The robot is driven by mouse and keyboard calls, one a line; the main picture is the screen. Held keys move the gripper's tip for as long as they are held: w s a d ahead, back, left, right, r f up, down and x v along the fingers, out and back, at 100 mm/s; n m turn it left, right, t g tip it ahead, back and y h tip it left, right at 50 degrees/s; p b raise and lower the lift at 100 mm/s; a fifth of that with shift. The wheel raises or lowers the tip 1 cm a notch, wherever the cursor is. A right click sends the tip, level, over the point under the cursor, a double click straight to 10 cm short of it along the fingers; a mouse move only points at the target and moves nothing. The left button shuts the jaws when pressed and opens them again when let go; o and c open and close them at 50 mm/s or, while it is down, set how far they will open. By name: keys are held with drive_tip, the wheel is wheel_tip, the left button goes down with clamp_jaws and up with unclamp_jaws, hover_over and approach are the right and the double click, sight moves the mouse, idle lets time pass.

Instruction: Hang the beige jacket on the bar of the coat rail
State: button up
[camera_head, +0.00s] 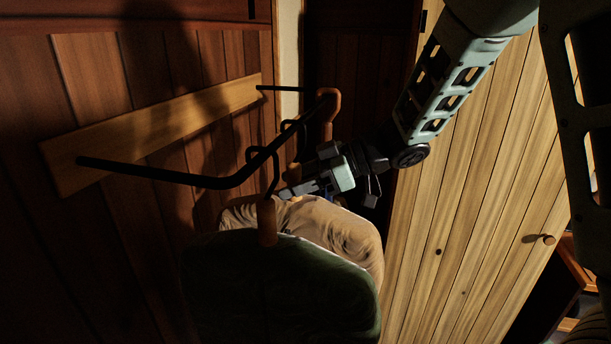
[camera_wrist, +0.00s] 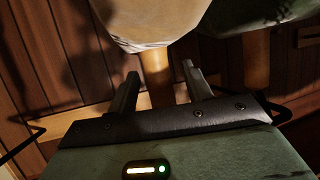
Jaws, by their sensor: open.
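The beige jacket (camera_head: 345,232) hangs below the coat rail's black bar (camera_head: 222,182), behind a dark green jacket. Its hanger's dark hook (camera_head: 297,126) appears to loop over the bar; exact contact is hard to see. My gripper (camera_head: 290,190) is at the top of the beige jacket. In the wrist view, my gripper (camera_wrist: 160,72) is open, with a finger on each side of the wooden hanger neck (camera_wrist: 156,80) under the beige jacket (camera_wrist: 150,18). I see gaps between the neck and the fingers.
The dark green jacket (camera_head: 290,285) hangs in front, its hook (camera_head: 263,165) on the bar; its wooden neck (camera_wrist: 256,60) stands right of my fingers. A wooden board (camera_head: 150,128) holds the rail to the wall. A brown wooden piece (camera_head: 327,103) is at the bar's far corner. A pale wooden door (camera_head: 470,200) is right.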

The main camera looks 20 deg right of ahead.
drive_tip(key=b+v, duration=0.5)
drive_tip(key=v, duration=1.2)
drive_tip(key=shift+d+r, duration=0.15)
drive_tip(key=shift+r, duration=0.05)
drive_tip(key=shift+d, duration=0.1)
